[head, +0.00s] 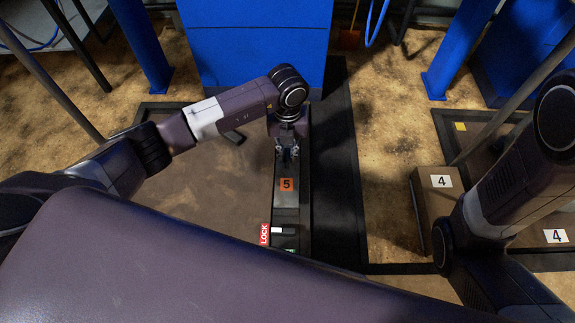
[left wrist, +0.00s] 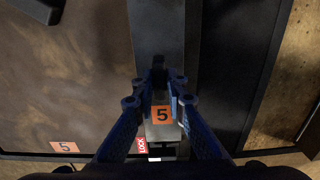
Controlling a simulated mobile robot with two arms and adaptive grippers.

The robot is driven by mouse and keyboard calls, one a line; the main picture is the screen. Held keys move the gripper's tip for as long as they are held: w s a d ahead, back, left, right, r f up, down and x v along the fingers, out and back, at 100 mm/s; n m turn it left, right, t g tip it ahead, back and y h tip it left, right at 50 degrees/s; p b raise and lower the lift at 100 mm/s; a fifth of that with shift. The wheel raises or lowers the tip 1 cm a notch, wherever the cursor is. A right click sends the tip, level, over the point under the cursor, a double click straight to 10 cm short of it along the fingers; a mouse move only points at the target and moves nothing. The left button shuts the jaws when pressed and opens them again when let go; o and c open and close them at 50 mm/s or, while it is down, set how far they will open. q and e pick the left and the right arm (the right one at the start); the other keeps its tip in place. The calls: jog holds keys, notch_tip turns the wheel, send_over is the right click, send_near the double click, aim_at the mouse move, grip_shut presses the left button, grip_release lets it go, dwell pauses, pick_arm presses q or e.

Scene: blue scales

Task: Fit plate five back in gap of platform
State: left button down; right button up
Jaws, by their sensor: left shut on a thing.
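Plate five (head: 286,206) is a long, narrow grey plate with an orange "5" label, lying lengthwise at the right side of the brown platform (head: 205,185). It also shows in the left wrist view (left wrist: 160,25). My left gripper (head: 287,152) points down over the plate and is shut on its dark handle, just beyond the label. A dark strip, seemingly the gap (head: 335,180), runs along the plate's right side. I cannot tell whether the plate is raised or resting. My right gripper is not in view; only its arm shows at the right.
A red "LOCK" tag (head: 264,234) with a white piece sits at the plate's near end. Another orange "5" label (left wrist: 64,147) is on the platform. A box marked "4" (head: 432,205) stands to the right. A blue cabinet (head: 257,50) stands behind the platform.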

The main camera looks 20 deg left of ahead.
aim_at(288, 162)
pick_arm(q)
notch_tip(288, 162, down, 4)
jog(key=b, duration=0.3)
jog(key=shift+f, duration=0.2)
jog(key=shift+r, duration=0.1)
jog(key=c, duration=2.4)
grip_release()
jog(key=shift+f, duration=0.2)
jog(key=o, duration=0.4)
jog(key=shift+o, duration=0.2)
